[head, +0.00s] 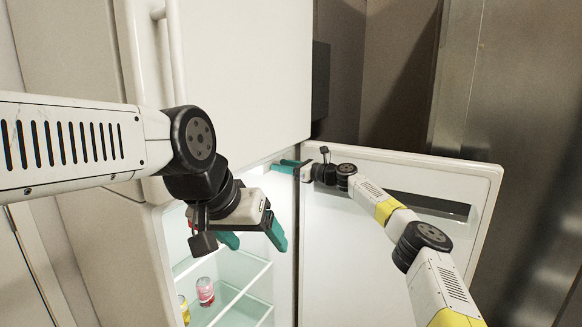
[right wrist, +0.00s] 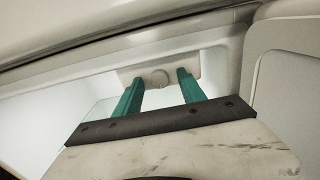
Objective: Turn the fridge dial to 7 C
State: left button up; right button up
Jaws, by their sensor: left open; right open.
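The white fridge (head: 225,75) stands with its lower door (head: 345,240) swung open to the right. In the right wrist view a round pale dial (right wrist: 159,79) sits on a light panel (right wrist: 205,66) under the compartment's ceiling. My right gripper (right wrist: 158,80) is open, with its two teal fingers on either side of the dial in the picture; I cannot tell whether they touch it. In the head view my right gripper (head: 281,166) reaches into the top of the compartment, and the dial is hidden. My left gripper (head: 252,241) is open and empty, hanging in front of the opening.
The closed upper door has a vertical handle (head: 172,50). The open door's inner side has a dark recess (head: 425,204) behind my right arm.

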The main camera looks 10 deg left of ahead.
jog(key=shift+a, duration=0.25)
grip_shut()
jog(key=shift+n, duration=3.4)
